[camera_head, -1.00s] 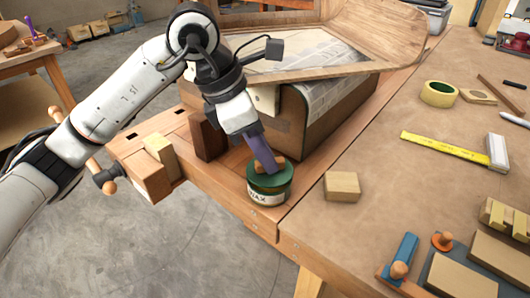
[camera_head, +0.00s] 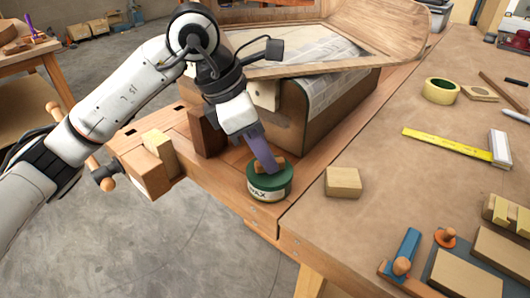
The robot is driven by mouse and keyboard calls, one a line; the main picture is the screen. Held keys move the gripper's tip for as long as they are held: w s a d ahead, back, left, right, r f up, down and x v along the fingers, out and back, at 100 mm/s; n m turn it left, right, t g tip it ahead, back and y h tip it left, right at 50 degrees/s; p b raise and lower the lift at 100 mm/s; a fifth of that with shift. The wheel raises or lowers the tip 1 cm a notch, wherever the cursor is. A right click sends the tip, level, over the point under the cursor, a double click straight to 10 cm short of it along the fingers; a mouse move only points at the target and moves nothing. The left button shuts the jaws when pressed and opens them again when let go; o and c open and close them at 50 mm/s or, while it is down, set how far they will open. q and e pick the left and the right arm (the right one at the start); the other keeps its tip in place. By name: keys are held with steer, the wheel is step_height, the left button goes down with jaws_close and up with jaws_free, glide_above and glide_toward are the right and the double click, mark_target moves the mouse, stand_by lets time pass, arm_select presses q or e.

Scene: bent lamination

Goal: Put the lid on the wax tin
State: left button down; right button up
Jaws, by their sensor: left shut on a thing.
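The wax tin (camera_head: 266,194), with a pale label reading WAX, stands upright near the front corner of the wooden bench. Its dark green lid (camera_head: 280,180) has a wooden knob and lies over the tin's mouth, about level, with no clear gap between them. My left gripper (camera_head: 268,164) comes down from above and is shut on the lid's knob. The fingers partly hide the knob and the lid's far side. My right gripper is not in view.
A small wooden block (camera_head: 343,182) lies right of the tin. Behind the tin stands a large curved form (camera_head: 330,110) with bent wood on it. A tape roll (camera_head: 440,91) and a yellow-bladed square (camera_head: 447,142) lie farther right. The bench between is mostly clear.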

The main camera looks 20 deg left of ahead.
arm_select(q)
steer(key=shift+f, duration=0.1)
stand_by(0.4)
steer(key=c, duration=1.3)
jaws_free()
steer(key=shift+o, duration=0.2)
steer(key=shift+r+p, duration=2.6)
steer(key=shift+r, duration=1.45)
steer(key=shift+f, duration=0.1)
